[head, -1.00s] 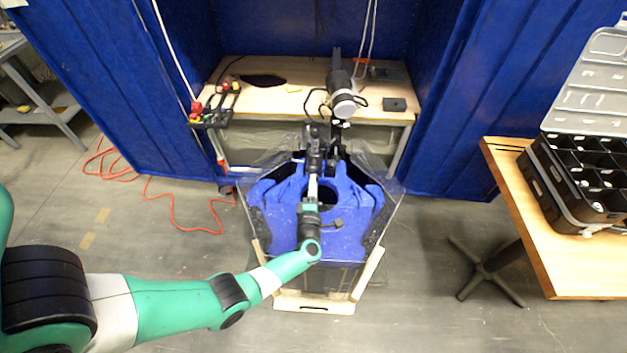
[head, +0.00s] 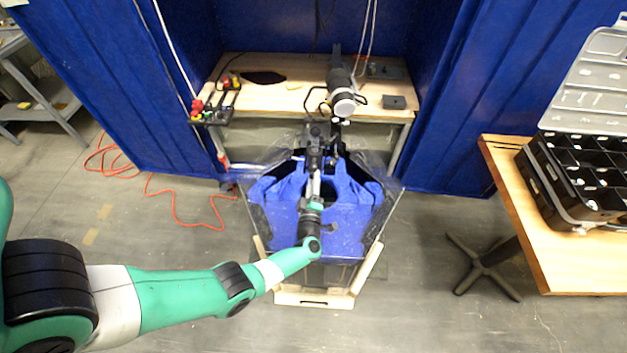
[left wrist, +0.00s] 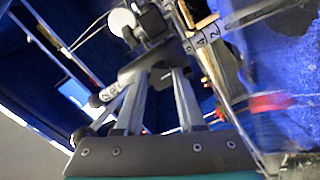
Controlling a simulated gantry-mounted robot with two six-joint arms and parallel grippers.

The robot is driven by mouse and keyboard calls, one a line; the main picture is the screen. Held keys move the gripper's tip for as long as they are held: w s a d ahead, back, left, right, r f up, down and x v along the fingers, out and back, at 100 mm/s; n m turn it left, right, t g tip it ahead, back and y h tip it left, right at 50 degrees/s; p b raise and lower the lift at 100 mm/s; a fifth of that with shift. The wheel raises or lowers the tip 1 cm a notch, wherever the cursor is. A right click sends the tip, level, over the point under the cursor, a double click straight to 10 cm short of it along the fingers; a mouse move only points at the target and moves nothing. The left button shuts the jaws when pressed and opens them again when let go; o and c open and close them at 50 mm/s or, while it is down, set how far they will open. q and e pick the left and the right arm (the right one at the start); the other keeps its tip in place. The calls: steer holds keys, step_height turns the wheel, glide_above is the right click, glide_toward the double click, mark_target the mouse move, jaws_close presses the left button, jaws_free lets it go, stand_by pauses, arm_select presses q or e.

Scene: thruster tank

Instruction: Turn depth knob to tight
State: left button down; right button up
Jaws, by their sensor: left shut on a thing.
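My left gripper (head: 316,163) reaches over the clear-walled tank (head: 392,222), above its back part. In the left wrist view its two grey fingers (left wrist: 160,85) are closed on a dark T-shaped knob (left wrist: 140,70). White lettering shows on the knob's left end, but I cannot read the whole word. I take this to be the depth knob; its exact setting cannot be told. In the head view the knob is mostly hidden by the gripper. A grey arm with white marks (left wrist: 208,35) lies just right of the knob. My right gripper is not in view.
Behind the tank stands a wooden bench (head: 280,98) with a grey cylindrical device (head: 342,92) and red-and-yellow controls (head: 205,108). Blue curtains (head: 450,100) flank it. A black organizer case (head: 580,170) sits on a right-hand table (head: 515,215). An orange cord (head: 175,212) lies on the floor.

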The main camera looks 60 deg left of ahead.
arm_select(q)
steer(key=c, duration=0.5)
jaws_free()
steer(key=p+v, duration=0.3)
steer(key=v, duration=0.7)
steer(key=shift+d+r, duration=0.15)
steer(key=shift+d, duration=0.1)
steer(key=shift+s+d, duration=0.4)
steer(key=shift+d, duration=0.1)
